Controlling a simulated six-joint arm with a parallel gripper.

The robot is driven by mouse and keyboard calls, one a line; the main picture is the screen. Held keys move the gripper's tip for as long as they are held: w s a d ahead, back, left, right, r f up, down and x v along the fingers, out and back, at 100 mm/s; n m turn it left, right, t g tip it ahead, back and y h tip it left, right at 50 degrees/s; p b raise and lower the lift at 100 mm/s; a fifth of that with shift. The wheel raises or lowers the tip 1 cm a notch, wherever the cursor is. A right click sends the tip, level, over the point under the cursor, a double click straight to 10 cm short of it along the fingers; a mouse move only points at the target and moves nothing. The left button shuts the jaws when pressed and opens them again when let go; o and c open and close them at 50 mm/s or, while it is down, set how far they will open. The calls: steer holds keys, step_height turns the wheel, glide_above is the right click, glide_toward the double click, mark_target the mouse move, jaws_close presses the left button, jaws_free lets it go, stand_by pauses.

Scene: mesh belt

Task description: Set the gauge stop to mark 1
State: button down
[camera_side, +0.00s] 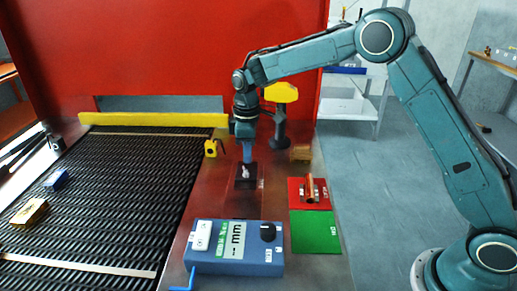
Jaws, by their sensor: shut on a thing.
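My gripper (246,167) points straight down at the middle of the bench and is shut on a small pale piece (245,174). A blue box (215,266) stands at the front, with a white display reading "mm" (236,240) and a black knob (268,232). I cannot tell for sure which part is the gauge stop, and no mark 1 can be read.
Right are a red pad (296,203) with a copper-coloured part (309,190) and a green pad (315,232). A yellow-headed stand (280,93) is behind.

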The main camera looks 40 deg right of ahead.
steer(key=shift+s+a, duration=0.2)
steer(key=c, duration=1.5)
jaws_free()
steer(key=shift+r, duration=0.1)
steer(key=shift+w+r, duration=0.1)
steer(key=shift+r, duration=0.35)
step_height(320, 180, up, 13)
steer(key=shift+f, duration=0.1)
